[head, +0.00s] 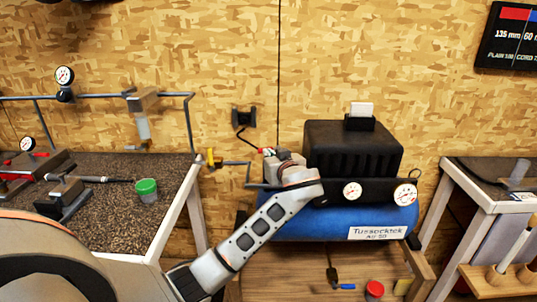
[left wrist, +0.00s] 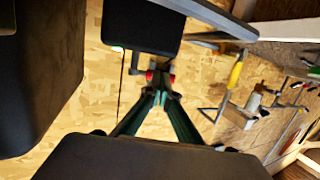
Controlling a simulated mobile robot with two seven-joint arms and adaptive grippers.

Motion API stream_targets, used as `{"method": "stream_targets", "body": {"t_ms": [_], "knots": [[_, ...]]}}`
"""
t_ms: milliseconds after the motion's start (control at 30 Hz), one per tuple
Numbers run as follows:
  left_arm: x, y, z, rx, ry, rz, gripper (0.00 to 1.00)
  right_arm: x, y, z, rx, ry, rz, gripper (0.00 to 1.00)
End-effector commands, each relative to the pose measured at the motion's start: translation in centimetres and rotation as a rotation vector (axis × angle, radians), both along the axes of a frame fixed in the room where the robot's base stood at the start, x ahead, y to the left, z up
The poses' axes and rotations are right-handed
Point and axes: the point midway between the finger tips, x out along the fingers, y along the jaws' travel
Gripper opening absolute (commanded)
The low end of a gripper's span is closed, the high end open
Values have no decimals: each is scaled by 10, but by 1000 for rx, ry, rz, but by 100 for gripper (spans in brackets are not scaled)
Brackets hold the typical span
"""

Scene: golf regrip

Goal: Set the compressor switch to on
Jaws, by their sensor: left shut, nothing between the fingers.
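The compressor has a blue tank (head: 335,222) and a black ribbed housing (head: 352,145). It stands on a wooden stand. My left gripper (head: 267,153) is at the left end of the housing, shut and empty. In the left wrist view my left gripper's fingers (left wrist: 160,92) come together beside small red parts (left wrist: 151,77), just below a black box (left wrist: 143,28). A small green spot (left wrist: 117,48) shows at that box's edge. I cannot tell whether the red parts are the switch, nor its setting; contact is unclear. My right gripper is not in view.
A black wall socket (head: 243,117) with a cable is behind the gripper. A yellow-handled valve (head: 213,158) and pipe are to the left. Gauges (head: 352,190) are on the compressor's front. Another bench (head: 480,180) stands right.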

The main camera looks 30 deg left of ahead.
Motion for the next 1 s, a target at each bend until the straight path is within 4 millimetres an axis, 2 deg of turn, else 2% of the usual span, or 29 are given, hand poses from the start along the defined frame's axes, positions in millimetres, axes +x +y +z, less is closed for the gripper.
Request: {"method": "stream_targets", "body": {"t_ms": [233, 533, 1000], "knots": [[-2, 8, 1, -2, -3, -84, 0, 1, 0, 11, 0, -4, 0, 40], [2, 24, 1, 7, -3, -95, 0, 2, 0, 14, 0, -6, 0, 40], [2, 25, 1, 10, -3, -95, 0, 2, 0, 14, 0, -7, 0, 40]]}}
